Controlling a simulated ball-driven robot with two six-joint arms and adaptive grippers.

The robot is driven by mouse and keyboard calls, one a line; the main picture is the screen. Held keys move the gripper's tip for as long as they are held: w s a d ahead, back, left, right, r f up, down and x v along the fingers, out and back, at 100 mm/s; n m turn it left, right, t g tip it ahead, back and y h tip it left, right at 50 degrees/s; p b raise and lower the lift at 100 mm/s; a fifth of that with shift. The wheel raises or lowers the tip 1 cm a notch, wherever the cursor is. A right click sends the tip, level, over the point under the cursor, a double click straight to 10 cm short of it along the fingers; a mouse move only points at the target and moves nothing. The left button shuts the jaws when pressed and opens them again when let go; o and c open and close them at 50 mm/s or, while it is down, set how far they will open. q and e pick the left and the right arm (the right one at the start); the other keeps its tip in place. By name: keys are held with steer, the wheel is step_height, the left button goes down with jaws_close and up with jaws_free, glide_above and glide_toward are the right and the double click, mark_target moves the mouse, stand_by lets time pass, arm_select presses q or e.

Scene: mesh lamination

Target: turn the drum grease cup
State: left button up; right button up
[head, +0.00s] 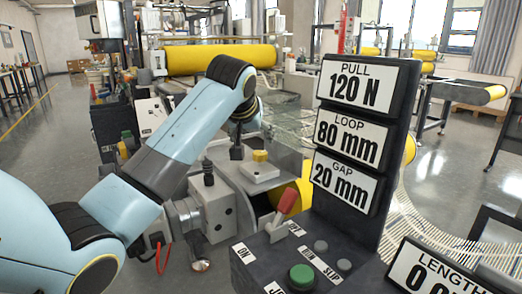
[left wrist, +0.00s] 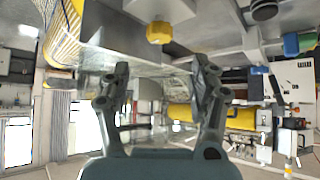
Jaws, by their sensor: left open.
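A small yellow faceted cap (head: 260,155), which looks like the drum grease cup, sits on a light grey block (head: 259,173) beside the yellow drum (head: 292,198). In the left wrist view the yellow cap (left wrist: 159,32) shows above and beyond the fingertips. My left gripper (head: 237,152) is just left of the cap in the head view, largely behind my own arm. In the left wrist view its two dark fingers (left wrist: 160,72) are spread with nothing between them, apart from the cap. My right gripper is in neither view.
A dark console (head: 290,262) with a red lever (head: 282,206), a green button (head: 302,276) and a tall sign panel (head: 358,135) stands right of the block. A black knob (head: 208,171) stands left of it. Pale mesh (head: 425,225) runs at the right.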

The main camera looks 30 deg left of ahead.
mark_target(260, 153)
arm_select(q)
steer(key=b+x, duration=0.1)
steer(key=x, duration=0.4)
steer(key=shift+w+f, duration=0.15)
steer(key=shift+f, duration=0.2)
steer(key=x, duration=0.3)
steer(key=shift+w+f+b, duration=0.25)
steer(key=shift+w+b, duration=0.05)
steer(key=shift+w+a+f, duration=0.15)
steer(key=shift+w+f, duration=0.15)
steer(key=shift+f, duration=0.1)
steer(key=c, duration=1.1)
steer(key=shift+c, duration=0.2)
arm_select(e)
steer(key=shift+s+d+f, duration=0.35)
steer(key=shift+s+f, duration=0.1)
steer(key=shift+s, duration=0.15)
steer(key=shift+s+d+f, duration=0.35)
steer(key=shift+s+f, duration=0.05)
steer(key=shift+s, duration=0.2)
